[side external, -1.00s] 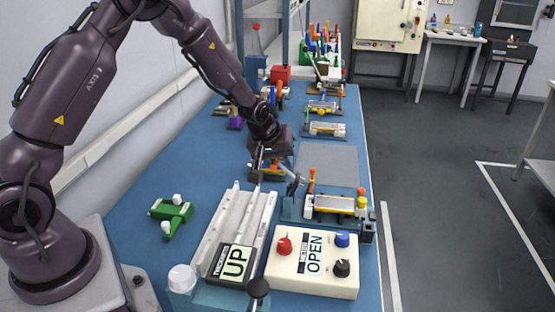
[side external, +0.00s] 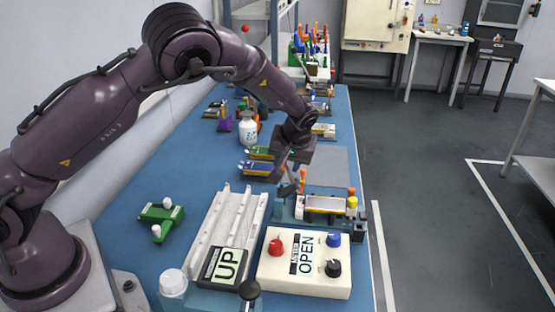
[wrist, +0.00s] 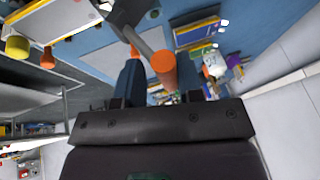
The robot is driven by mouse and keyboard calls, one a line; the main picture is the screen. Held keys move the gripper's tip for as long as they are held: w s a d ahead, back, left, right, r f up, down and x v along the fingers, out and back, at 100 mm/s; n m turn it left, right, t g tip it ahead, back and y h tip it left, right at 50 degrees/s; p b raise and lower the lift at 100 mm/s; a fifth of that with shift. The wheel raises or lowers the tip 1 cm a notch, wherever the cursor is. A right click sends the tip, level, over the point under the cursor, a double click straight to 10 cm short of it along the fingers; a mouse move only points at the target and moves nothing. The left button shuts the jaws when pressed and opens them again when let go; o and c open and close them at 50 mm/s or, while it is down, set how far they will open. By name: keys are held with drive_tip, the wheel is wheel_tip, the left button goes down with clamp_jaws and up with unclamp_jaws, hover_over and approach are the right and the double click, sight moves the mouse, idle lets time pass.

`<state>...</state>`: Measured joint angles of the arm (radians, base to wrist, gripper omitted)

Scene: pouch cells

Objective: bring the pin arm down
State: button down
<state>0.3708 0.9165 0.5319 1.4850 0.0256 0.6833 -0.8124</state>
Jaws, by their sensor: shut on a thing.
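The pin arm is a grey bar (wrist: 138,40) with an orange grip (wrist: 165,66), seen between my fingers in the wrist view. My gripper (wrist: 160,80) is shut on this orange grip. In the side view my gripper (side external: 292,180) is at the left end of the teal fixture (side external: 290,212), and the orange grip (side external: 303,174) shows beside the fingers, raised above the fixture. A silver pouch cell (side external: 325,204) lies in the fixture. The fingers partly hide the bar, so its exact tilt is unclear.
A white control box (side external: 278,278) reading OPEN and a black display (side external: 215,277) reading UP stand in front. A pale rail (side external: 222,228) lies left of the fixture. Cells (side external: 257,168) and a white bottle (side external: 248,128) stand behind. A grey mat (side external: 335,163) is bare.

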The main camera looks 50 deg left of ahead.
drive_tip(key=shift+w+d+f+m+g+y, duration=0.15)
drive_tip(key=shift+w+d+f+g+y, duration=0.15)
drive_tip(key=shift+g+y, duration=0.2)
drive_tip(key=shift+w+d+f+m+g+y, duration=0.15)
drive_tip(key=shift+w+d+f+g+y, duration=0.1)
drive_tip(key=shift+w+g+y, duration=0.2)
drive_tip(key=shift+w+d+f, duration=1.35)
drive_tip(key=shift+d+f, duration=0.1)
drive_tip(key=shift+w+d+f, duration=0.1)
drive_tip(key=shift+d, duration=0.35)
drive_tip(key=c, duration=0.7)
unclamp_jaws()
drive_tip(key=shift+a, duration=0.15)
drive_tip(key=shift+r, duration=0.2)
drive_tip(key=shift+r, duration=0.2)
drive_tip(key=v, duration=1.2)
drive_tip(key=shift+d+r, duration=0.2)
